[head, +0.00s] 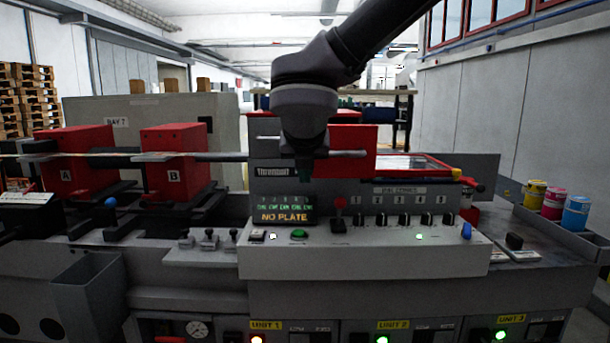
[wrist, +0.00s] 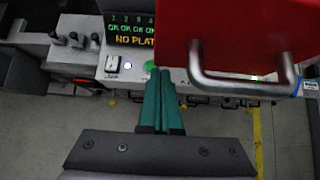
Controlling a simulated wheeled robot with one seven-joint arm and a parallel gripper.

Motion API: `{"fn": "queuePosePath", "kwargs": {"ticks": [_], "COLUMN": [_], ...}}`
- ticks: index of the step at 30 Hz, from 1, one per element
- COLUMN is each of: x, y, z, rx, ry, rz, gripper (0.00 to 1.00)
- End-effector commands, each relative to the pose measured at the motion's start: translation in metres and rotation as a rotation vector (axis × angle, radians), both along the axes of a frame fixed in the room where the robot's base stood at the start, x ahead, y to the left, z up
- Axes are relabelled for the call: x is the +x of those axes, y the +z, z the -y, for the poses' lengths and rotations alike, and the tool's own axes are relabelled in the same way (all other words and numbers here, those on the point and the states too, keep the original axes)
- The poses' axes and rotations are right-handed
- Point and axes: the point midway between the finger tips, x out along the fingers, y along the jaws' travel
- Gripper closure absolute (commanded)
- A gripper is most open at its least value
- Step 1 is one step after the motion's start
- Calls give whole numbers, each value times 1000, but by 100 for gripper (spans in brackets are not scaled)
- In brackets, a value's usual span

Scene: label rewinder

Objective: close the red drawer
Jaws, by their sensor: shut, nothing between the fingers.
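The red drawer (head: 352,139) shows behind and right of my gripper in the head view, at the top of the grey machine. A grey bar handle (head: 348,154) crosses its front. In the wrist view the red drawer (wrist: 235,40) fills the upper right, with its metal handle (wrist: 243,82) standing out from it. My gripper (wrist: 160,75) has its teal fingers together and empty, left of the handle and apart from it. In the head view my gripper (head: 304,172) hangs in front of the machine, left of the handle's right end. My arm hides part of the drawer; how far it stands open is unclear.
Below is a control panel (head: 365,248) with knobs, a red lever and lit buttons. A display (head: 284,212) reads "NO PLATE". Red blocks A (head: 75,174) and B (head: 174,177) stand left along a long bar. Coloured pots (head: 553,205) stand far right.

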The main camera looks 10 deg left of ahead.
Motion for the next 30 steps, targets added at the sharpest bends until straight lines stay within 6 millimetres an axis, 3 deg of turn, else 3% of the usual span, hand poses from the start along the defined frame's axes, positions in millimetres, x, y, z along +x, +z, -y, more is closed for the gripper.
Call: {"fn": "queuePosePath", "kwargs": {"ticks": [8,13,30], "x": [2,17,131], "y": [0,0,-1], "z": [0,-4,-31], "rx": [0,0,1], "ry": [0,-1,-2], "rz": [0,-1,0], "gripper": [100,100,100]}}
